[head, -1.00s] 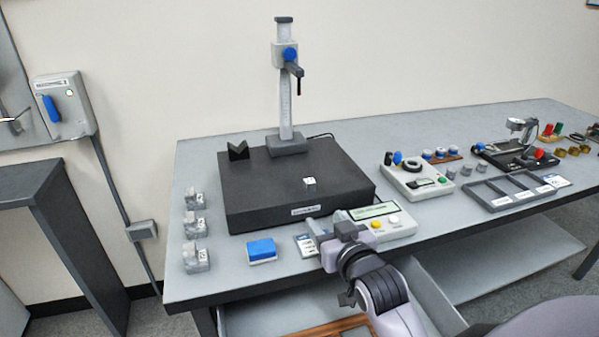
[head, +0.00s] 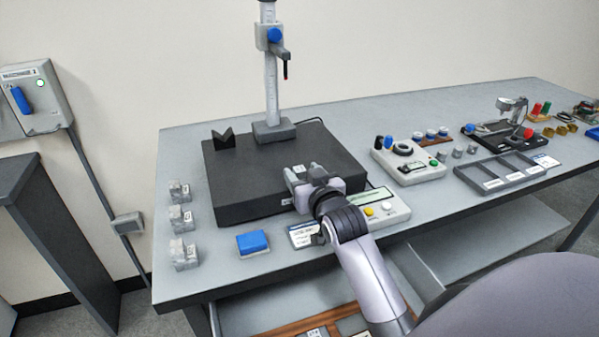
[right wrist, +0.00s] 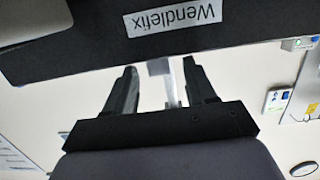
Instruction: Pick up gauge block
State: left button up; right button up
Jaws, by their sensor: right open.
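A small pale block, which looks like the gauge block (head: 299,169), is on the black surface plate (head: 240,180), mostly hidden behind my right gripper in the head view. My right gripper (head: 302,173) is open above the plate's front part, close to the block. In the upside-down right wrist view, the pale block (right wrist: 158,67) shows between the two spread fingers (right wrist: 160,78), beyond the plate's labelled front edge (right wrist: 85,45). I cannot tell whether the fingers touch it. My left gripper is not in view.
A height stand (head: 271,90) rises at the plate's back, beside a black V-block (head: 223,139). Several grey labelled blocks (head: 182,219) line the bench's left side. A blue pad (head: 252,242) and a readout box (head: 378,208) lie in front. A control box (head: 408,162) stands right.

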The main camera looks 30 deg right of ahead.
jog(key=shift+w, duration=0.15)
grip_shut()
